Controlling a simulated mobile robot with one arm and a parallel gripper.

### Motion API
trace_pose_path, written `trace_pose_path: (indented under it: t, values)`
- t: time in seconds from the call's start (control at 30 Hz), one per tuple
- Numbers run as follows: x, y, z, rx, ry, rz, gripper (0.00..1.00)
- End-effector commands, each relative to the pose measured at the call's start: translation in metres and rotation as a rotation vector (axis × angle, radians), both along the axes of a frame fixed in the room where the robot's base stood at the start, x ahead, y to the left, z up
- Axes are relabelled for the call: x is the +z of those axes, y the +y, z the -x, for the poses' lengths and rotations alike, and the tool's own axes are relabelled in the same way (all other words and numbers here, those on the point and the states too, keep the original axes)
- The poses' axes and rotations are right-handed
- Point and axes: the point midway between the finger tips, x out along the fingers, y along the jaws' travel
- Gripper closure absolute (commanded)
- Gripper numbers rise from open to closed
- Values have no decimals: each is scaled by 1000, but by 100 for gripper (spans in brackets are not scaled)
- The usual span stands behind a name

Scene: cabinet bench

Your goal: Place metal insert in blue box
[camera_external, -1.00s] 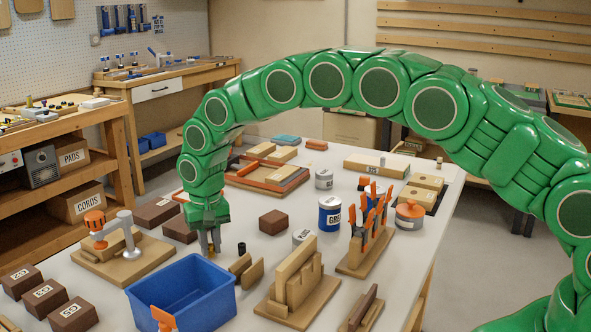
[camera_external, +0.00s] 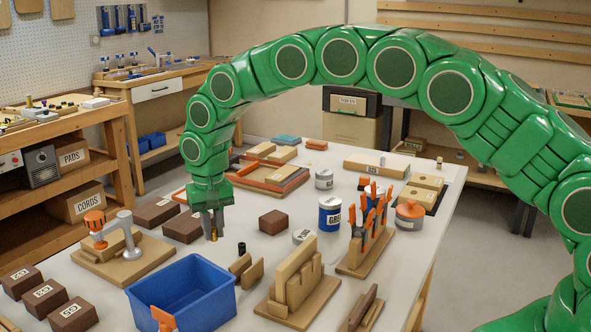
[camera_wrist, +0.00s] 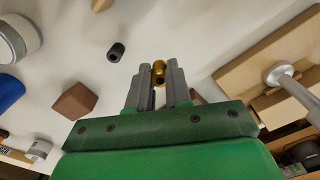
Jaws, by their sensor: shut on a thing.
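My gripper (camera_external: 212,228) points down above the white table, just behind the blue box (camera_external: 183,318). It is shut on a small brass-coloured metal insert (camera_external: 214,236). In the wrist view the insert (camera_wrist: 159,68) shows between the fingertips of my gripper (camera_wrist: 158,80). The insert appears lifted off the table, though the exact height is hard to tell. The box is not seen in the wrist view.
A small black cylinder (camera_external: 241,248) stands to the right of the gripper. A brown block (camera_external: 273,222) lies behind it. A wooden fixture with a grey post (camera_external: 125,262) is left of the box, and a slotted wooden stand (camera_external: 297,290) is to its right.

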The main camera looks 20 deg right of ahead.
Motion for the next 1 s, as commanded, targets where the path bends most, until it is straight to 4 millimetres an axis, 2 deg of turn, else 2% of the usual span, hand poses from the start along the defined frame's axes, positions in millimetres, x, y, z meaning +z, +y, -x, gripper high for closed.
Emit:
trace_pose_path:
  t: [0.4, 1.0]
  values:
    - [45, -26, 30, 1, 1, 2, 100]
    - [75, -72, 81, 1, 0, 1, 100]
